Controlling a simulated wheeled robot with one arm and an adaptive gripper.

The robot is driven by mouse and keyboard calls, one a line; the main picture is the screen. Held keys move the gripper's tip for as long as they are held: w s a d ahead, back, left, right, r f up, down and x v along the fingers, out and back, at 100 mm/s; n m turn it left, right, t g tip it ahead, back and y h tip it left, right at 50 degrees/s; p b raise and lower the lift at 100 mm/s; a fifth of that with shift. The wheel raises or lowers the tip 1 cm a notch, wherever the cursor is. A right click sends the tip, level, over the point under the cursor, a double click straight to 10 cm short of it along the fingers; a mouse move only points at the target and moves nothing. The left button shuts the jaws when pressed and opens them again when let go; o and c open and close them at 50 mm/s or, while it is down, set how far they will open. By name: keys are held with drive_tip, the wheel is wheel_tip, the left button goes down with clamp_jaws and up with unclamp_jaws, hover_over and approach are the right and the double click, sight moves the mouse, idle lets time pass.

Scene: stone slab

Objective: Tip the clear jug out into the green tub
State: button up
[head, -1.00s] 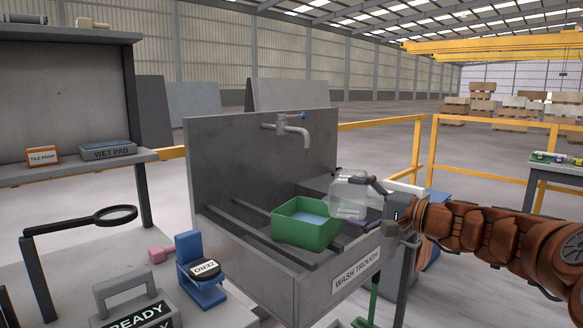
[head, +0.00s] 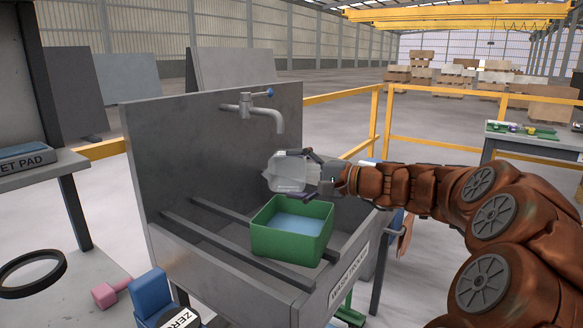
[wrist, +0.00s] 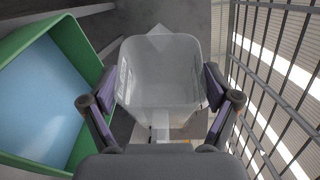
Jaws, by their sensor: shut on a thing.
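The clear jug (head: 287,173) is held above the back of the green tub (head: 318,240) and looks tilted in the head view. My gripper (head: 312,177) is shut on it from the right. In the wrist view the jug (wrist: 158,70) sits between the two purple-padded fingers, with see-through walls. I cannot tell whether any liquid is left in it. The tub holds a flat light-blue surface. Its green rim (wrist: 20,42) shows at the left of the wrist view, beside the jug. No stream between jug and tub is visible.
The tub rests on dark rails across the grey wash trough (head: 185,258). A tap (head: 262,112) sticks out from the trough's back panel, above and left of the jug. A bench with a blue stand (head: 150,292) is at front left. Yellow railings stand behind.

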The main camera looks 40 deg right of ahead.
sight(296, 187)
drive_tip(key=shift+w+d+r+m+g+p, duration=0.15)
drive_tip(key=shift+m+p, duration=0.25)
drive_tip(key=shift+p, duration=0.8)
drive_tip(key=shift+w+d+f+m+g+p, duration=0.1)
drive_tip(key=shift+m+g+p, duration=0.25)
drive_tip(key=shift+p, duration=0.85)
drive_tip(key=shift+w+d+r+m+g+p, duration=0.1)
drive_tip(key=shift+m+p, duration=0.35)
drive_tip(key=shift+p, duration=0.75)
drive_tip(key=m+p, duration=0.1)
drive_tip(key=p, duration=0.2)
drive_tip(key=m+g+p, duration=0.1)
drive_tip(key=p, duration=0.3)
drive_tip(key=f+m+p, duration=0.1)
drive_tip(key=p, duration=0.2)
drive_tip(key=shift+w+d+g, duration=0.3)
drive_tip(key=shift+w+d, duration=0.05)
drive_tip(key=shift+p, duration=0.6)
drive_tip(key=shift+w+f+m+g+p, duration=0.15)
drive_tip(key=shift+m+g+p, duration=0.2)
drive_tip(key=shift+p, duration=0.85)
drive_tip(key=m+p, duration=0.1)
drive_tip(key=p, duration=0.4)
drive_tip(key=shift+w+d+f+m+g+y+p, duration=0.15)
drive_tip(key=shift+f+m+g+y+p, duration=0.15)
drive_tip(key=shift+m+g+y, duration=0.1)
drive_tip(key=p, duration=0.3)
drive_tip(key=shift+d+f+m+g, duration=0.1)
drive_tip(key=shift+f+m+g, duration=0.05)
drive_tip(key=shift+m+g, duration=0.15)
